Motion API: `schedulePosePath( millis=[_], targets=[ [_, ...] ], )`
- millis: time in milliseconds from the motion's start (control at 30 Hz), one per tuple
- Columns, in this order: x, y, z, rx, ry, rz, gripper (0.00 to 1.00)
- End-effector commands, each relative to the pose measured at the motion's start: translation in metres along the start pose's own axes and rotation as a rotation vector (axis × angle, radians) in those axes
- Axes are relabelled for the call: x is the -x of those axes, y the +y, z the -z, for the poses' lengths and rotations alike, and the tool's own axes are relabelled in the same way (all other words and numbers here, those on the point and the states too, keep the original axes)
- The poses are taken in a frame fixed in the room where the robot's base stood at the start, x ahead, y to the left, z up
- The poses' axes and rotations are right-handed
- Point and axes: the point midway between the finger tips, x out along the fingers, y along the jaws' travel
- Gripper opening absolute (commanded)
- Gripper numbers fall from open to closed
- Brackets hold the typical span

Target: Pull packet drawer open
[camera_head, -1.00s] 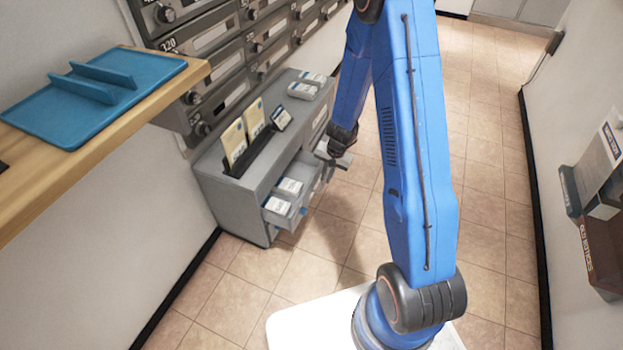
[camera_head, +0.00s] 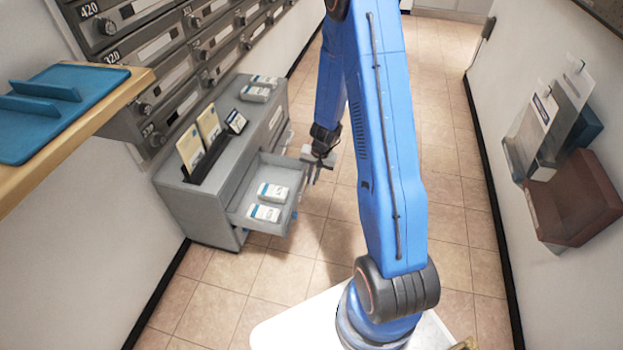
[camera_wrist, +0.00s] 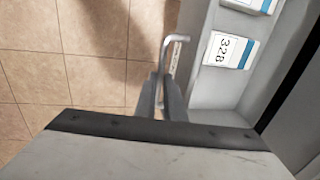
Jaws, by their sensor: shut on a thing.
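The packet drawer (camera_head: 288,217) is pulled well out of the low grey cabinet (camera_head: 198,208) in the head view. Two white packets with blue edges (camera_head: 272,191) lie inside it. In the wrist view the drawer (camera_wrist: 200,92) lies on the right, with a packet marked 328 (camera_wrist: 228,50) in it. My gripper (camera_head: 318,176) is at the drawer's outer front in the head view. In the wrist view my gripper (camera_wrist: 161,100) is shut on the metal bar handle (camera_wrist: 178,39) of the drawer front. Part of the handle is hidden between the fingers.
Upright envelopes (camera_head: 200,138) and small packets (camera_head: 255,93) stand on the cabinet top. A wooden shelf (camera_head: 95,110) with a blue tray (camera_head: 60,130) juts out at left. A brown wall holder (camera_head: 572,205) is at right. Tiled floor beyond my arm is clear.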

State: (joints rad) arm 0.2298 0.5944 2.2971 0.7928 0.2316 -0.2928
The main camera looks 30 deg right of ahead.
Motion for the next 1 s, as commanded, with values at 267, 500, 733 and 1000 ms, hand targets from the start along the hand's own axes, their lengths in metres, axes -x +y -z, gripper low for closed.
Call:
schedulePosePath(
  millis=[267,500,733,1000],
  targets=[
    [0.0,0.0,0.0,0.0,0.0,0.0,0.28],
    [0.002,0.0,0.0,0.0,0.001,0.001,0.28],
    [0.025,-0.001,0.001,0.002,0.003,0.002,0.28],
    [0.066,0.0,0.001,0.0,0.003,0.002,0.28]
  ],
)
